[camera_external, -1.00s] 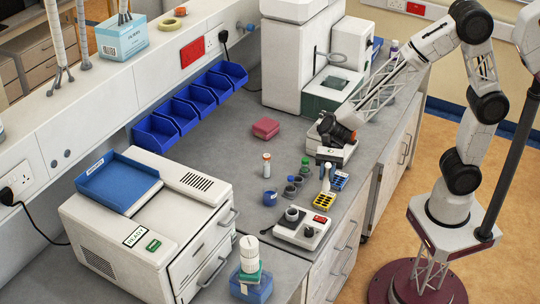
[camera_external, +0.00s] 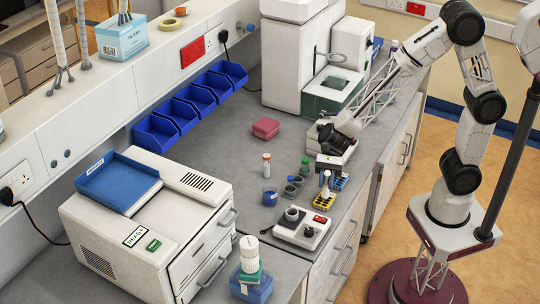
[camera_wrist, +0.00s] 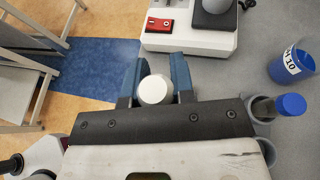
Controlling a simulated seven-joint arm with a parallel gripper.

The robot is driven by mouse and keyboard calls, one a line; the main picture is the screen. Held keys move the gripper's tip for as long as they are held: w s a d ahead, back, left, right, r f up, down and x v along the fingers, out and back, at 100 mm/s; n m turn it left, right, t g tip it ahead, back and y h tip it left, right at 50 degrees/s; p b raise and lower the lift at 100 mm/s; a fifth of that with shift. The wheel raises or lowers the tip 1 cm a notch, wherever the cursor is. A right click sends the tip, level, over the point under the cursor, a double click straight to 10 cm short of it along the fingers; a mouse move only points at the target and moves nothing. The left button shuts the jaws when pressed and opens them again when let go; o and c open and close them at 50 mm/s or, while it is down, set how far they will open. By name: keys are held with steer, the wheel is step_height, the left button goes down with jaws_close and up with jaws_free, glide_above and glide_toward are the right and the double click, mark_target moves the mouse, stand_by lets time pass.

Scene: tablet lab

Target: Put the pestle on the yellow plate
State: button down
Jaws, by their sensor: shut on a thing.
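My gripper (camera_external: 326,178) is over the right edge of the bench, pointing down. In the wrist view its blue fingers (camera_wrist: 155,88) are shut on the pestle, whose round white end (camera_wrist: 153,90) shows between them. In the external view the pestle (camera_external: 326,187) is a small pale shape under the gripper. The yellow plate (camera_external: 322,203), with dark wells, lies on the bench just below it, in front of a blue plate (camera_external: 341,182). I cannot tell whether the pestle touches the yellow plate. The yellow plate is hidden in the wrist view.
A blue cup (camera_external: 270,197), grey cups (camera_external: 289,190) and a green-capped bottle (camera_external: 305,166) stand to the left.

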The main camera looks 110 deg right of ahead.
steer(key=shift+f, duration=0.1)
steer(key=c, duration=1)
jaws_free()
steer(key=shift+o, duration=0.2)
steer(key=v, duration=1.2)
